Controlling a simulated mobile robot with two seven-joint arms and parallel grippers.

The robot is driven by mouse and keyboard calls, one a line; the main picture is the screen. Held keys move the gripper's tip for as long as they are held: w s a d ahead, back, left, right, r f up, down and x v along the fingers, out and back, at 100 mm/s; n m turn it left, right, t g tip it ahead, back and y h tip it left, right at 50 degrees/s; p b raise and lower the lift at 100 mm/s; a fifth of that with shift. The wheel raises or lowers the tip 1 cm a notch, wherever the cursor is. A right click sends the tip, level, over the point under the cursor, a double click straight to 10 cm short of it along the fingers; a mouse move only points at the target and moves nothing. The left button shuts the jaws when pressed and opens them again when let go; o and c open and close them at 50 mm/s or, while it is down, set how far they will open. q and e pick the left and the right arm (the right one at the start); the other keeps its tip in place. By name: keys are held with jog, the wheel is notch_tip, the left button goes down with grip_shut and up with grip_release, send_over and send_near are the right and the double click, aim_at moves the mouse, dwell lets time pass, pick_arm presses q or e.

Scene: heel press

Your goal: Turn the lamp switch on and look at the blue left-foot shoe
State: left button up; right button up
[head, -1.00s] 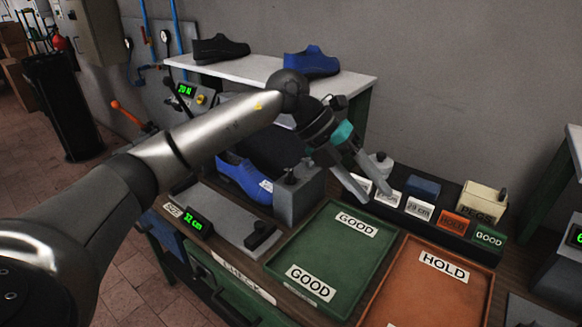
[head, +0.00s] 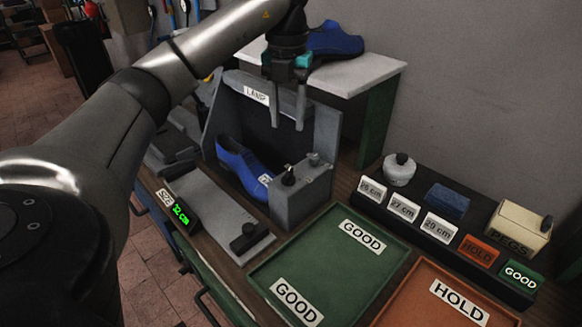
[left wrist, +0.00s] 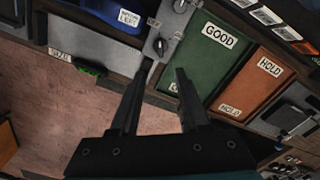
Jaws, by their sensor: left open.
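The blue shoe (head: 240,165) sits in a dark grey booth (head: 222,110) labelled LAMP, with a white tag on it. Part of the shoe (left wrist: 105,6) shows at the top of the left wrist view. The booth's inside looks dark. A grey box (head: 305,200) stands in front of the shoe with a black knob (head: 288,178) and a second, smaller knob on top. The box (left wrist: 172,30) also shows in the left wrist view. My left gripper (head: 287,122) is open and empty, pointing down above the shoe and box. My right gripper is not in view.
A green tray (head: 325,258) marked GOOD and an orange HOLD tray (head: 405,300) lie to the right. Behind them a dark rack (head: 410,228) holds size tags and a PEGS box (head: 518,225). Another blue shoe (head: 335,42) is on the white shelf (head: 365,75).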

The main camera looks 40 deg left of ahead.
aim_at(288, 172)
pick_arm(q)
notch_tip(288, 172, down, 12)
jog(key=shift+r+b, duration=0.2)
jog(key=shift+b, duration=0.4)
jog(key=shift+f, duration=0.6)
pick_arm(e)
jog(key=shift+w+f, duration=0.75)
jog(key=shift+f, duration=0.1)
pick_arm(q)
jog(key=shift+c, duration=0.3)
grip_shut()
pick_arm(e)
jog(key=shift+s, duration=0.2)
